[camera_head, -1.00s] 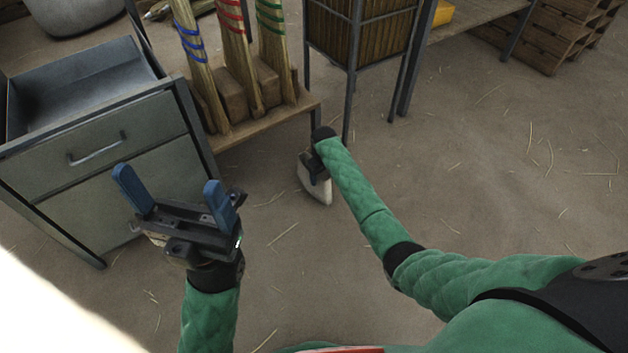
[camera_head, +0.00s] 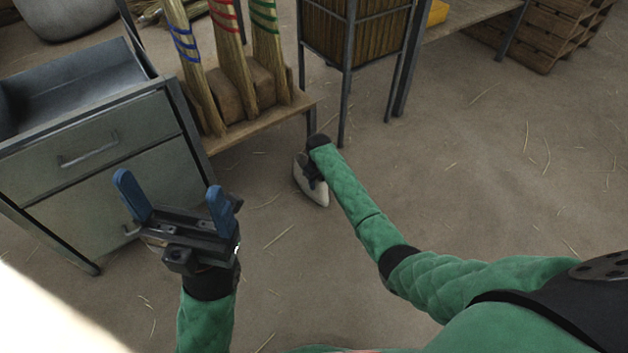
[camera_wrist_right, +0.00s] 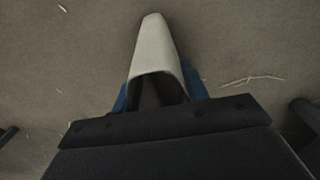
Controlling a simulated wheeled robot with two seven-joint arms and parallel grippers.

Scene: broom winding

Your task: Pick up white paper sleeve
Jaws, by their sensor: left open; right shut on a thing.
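The white paper sleeve (camera_head: 314,190) is a pale, tapered, hollow cone. It also fills the upper middle of the right wrist view (camera_wrist_right: 154,52), its narrow end pointing away and its open wide end toward the wrist. My right gripper (camera_wrist_right: 155,92) is shut on the sleeve, with blue fingers at both sides of its wide end. In the head view this gripper is mostly hidden behind its own wrist. My left gripper (camera_head: 176,203) is open and empty, with blue fingers spread, in front of the grey drawer cabinet.
The grey drawer cabinet (camera_head: 100,145) stands at left. Beside it, a low wooden bench (camera_head: 262,122) holds brooms with blue, red and green bindings (camera_head: 228,55). A metal-framed bin (camera_head: 355,35) stands behind the sleeve. The floor at right is clear apart from straw bits.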

